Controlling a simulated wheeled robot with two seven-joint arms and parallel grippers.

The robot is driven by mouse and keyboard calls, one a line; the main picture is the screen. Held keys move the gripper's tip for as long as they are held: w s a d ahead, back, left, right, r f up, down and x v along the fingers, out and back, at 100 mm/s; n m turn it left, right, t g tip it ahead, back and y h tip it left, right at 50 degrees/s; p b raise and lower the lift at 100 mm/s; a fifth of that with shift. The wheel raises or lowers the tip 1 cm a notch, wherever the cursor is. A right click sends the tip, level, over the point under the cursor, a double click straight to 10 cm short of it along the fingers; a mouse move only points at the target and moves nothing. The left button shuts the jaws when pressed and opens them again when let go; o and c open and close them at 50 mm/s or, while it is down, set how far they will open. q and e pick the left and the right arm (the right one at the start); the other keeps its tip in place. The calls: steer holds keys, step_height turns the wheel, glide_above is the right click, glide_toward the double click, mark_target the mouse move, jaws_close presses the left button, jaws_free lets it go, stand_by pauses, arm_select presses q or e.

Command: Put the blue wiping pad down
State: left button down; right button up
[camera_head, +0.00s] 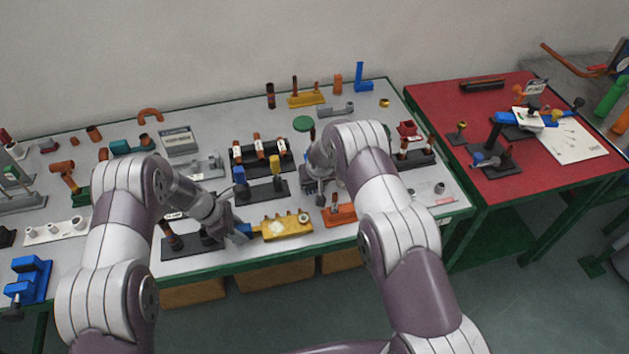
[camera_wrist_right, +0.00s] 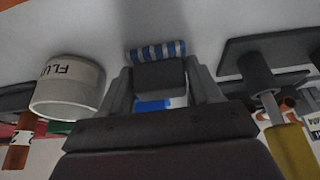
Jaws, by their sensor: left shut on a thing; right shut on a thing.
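In the right wrist view, the blue-and-white striped wiping pad (camera_wrist_right: 157,50) shows at the end of a dark grey block between the fingers of my right gripper (camera_wrist_right: 160,82), which is shut on it. A blue patch (camera_wrist_right: 153,104) shows behind the grey block. In the head view, my right gripper (camera_head: 317,184) is low over the middle of the grey table, and the pad is hidden there.
The grey table (camera_head: 240,118) is crowded with fixtures, including a black rack of copper-coloured cylinders (camera_head: 262,152). A white labelled cup (camera_wrist_right: 68,88) stands left in the right wrist view, with a dark stand (camera_wrist_right: 262,75) at right. A red table (camera_head: 440,98) adjoins on the right.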

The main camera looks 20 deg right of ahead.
steer(key=o, duration=1)
steer(key=shift+s+f, duration=0.2)
steer(key=shift+f, duration=0.1)
steer(key=shift+a, duration=0.2)
steer(key=shift+s+d+f, duration=0.15)
steer(key=shift+d, duration=0.05)
steer(key=shift+s+f, duration=0.1)
steer(key=shift+r, duration=0.45)
steer(key=v, duration=1.2)
steer(key=shift+w+r, duration=0.25)
steer(key=shift+w, duration=0.15)
